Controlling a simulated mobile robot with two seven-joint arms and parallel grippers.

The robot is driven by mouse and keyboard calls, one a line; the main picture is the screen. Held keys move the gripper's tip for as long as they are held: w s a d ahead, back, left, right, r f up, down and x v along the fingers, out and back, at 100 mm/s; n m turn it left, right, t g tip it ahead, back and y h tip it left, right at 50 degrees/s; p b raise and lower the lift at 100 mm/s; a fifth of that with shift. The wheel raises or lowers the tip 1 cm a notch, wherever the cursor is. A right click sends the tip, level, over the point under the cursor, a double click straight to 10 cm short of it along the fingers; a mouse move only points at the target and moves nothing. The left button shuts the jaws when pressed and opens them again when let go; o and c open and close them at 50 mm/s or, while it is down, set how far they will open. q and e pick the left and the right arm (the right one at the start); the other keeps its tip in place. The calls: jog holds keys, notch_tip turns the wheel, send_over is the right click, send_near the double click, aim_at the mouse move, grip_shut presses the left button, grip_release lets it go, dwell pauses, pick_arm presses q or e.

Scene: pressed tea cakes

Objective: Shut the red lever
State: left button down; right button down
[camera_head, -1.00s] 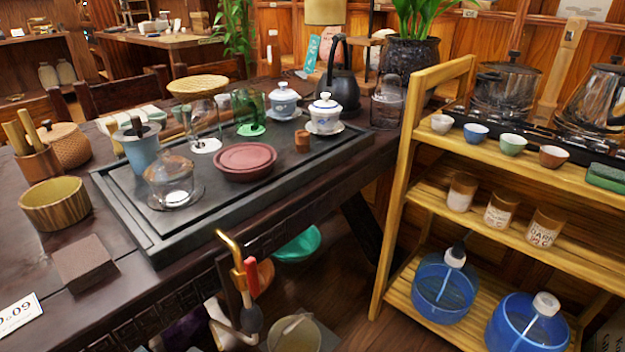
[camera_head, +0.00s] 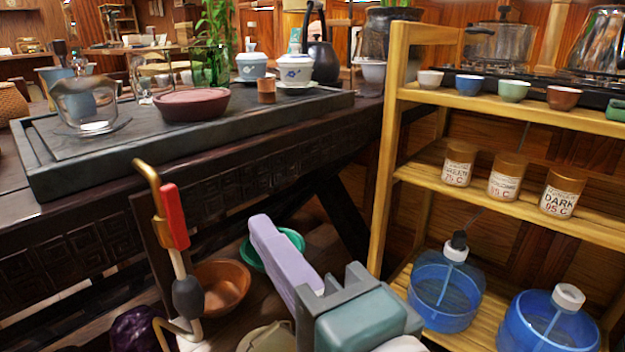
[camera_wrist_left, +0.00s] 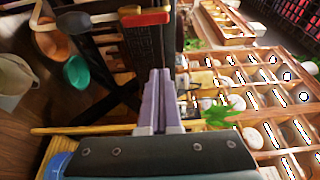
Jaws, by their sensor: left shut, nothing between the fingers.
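The red lever (camera_head: 174,217) stands nearly upright beside a bent brass spout (camera_head: 148,175), in front of the dark table's carved side. A pale pipe with a dark grey bulb (camera_head: 187,297) runs below it. The lever also shows at the top of the left wrist view (camera_wrist_left: 148,18), lying across the picture. My left gripper (camera_head: 261,222) has lilac fingers, shut and empty. It is to the right of the lever in the head view, apart from it. In the left wrist view the closed fingertips (camera_wrist_left: 159,72) point toward the lever, with a gap between. My right gripper is not in view.
A copper bowl (camera_head: 222,286) and a green bowl (camera_head: 262,250) are below. A wooden shelf (camera_head: 400,150) with cups, jars and blue bottles stands at right.

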aim_at(176, 218)
pick_arm(q)
jog(key=shift+a, duration=0.1)
jog(key=w+a, duration=0.5)
jog(key=a, duration=0.2)
jog(key=shift+a+b, duration=0.35)
jog(key=shift+a, duration=0.05)
jog(key=shift+w+a, duration=0.1)
jog(key=shift+a, duration=0.05)
dwell(0.3)
